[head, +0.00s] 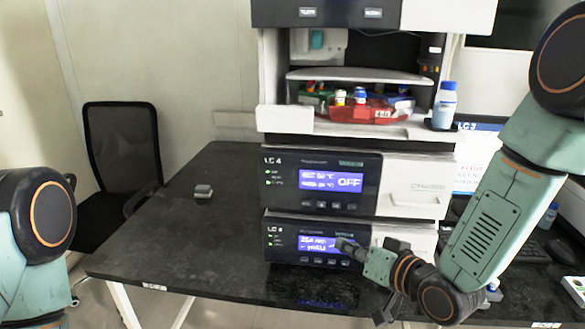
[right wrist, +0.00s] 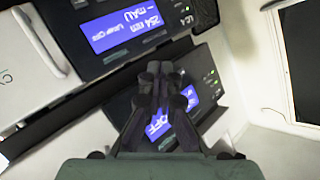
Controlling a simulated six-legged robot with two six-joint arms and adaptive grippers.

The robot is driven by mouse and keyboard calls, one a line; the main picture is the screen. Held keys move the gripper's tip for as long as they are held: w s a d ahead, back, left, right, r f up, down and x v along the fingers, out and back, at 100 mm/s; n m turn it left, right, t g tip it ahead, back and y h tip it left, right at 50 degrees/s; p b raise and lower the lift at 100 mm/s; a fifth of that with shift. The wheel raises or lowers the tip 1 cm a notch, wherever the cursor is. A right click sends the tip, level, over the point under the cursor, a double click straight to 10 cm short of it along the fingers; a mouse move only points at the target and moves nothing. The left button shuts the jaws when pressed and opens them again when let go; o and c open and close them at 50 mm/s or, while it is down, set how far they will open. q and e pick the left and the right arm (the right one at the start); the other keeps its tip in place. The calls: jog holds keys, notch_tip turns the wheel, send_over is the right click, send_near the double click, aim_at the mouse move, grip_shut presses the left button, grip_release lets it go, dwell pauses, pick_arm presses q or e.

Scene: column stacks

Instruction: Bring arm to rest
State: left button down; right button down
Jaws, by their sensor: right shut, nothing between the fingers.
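My right gripper (head: 345,245) reaches in from the right, its fingertips at the right part of the lower instrument panel (head: 292,242). I cannot tell whether it touches the panel. In the right wrist view the gripper (right wrist: 162,72) is shut and empty, in front of the tilted panels. The upper panel (head: 280,182) has a blue display reading OFF. The lower panel's blue display (head: 310,244) is lit and partly hidden by the gripper. My left arm shows only at the left edge; its gripper is out of view.
The instrument stack stands on a black table (head: 190,235). A shelf above holds a red tray (head: 362,114) with bottles, and a blue-capped bottle (head: 445,105) stands at the right. A small grey object (head: 203,191) lies on the table. A black chair (head: 122,150) stands behind left.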

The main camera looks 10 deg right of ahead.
jog(key=s+d+f+g+h+b, duration=0.1)
jog(key=s+d+f+g+h, duration=0.15)
jog(key=s+f, duration=0.55)
jog(key=s+d+f+g+h, duration=0.15)
jog(key=s+f+g, duration=0.25)
jog(key=s+f, duration=0.45)
jog(key=s+f+g+h+b, duration=0.1)
jog(key=s+f+g, duration=0.2)
jog(key=s, duration=0.6)
jog(key=s+f+g+h, duration=0.1)
jog(key=s+f+g, duration=0.2)
jog(key=s+f, duration=0.4)
jog(key=s, duration=0.2)
jog(key=shift+s+d+f+n+g+b, duration=0.3)
jog(key=shift+s+f+g+b, duration=0.05)
jog(key=shift+s+b, duration=0.05)
